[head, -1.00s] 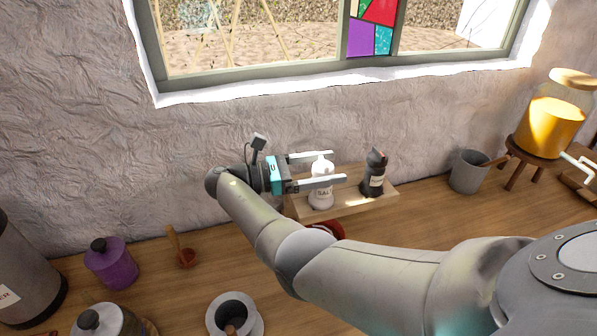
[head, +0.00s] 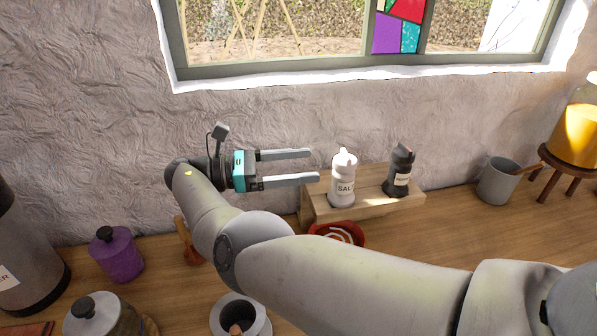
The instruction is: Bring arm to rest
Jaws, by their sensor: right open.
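My right gripper (head: 316,166) is open and empty in the head view. Its two parallel fingers point right, and their tips are apart from the white salt shaker (head: 342,184), just left of it. The salt shaker stands upright on a small wooden stand (head: 367,208). A dark shaker (head: 399,172) stands upright on the same stand, to the right. My right arm reaches across the counter from the lower right and hides part of it. My left gripper is not in view.
A red bowl (head: 352,231) sits before the stand, partly behind my arm. A purple jar (head: 117,256), a wooden scoop (head: 184,238) and a mortar (head: 240,312) stand left and below.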

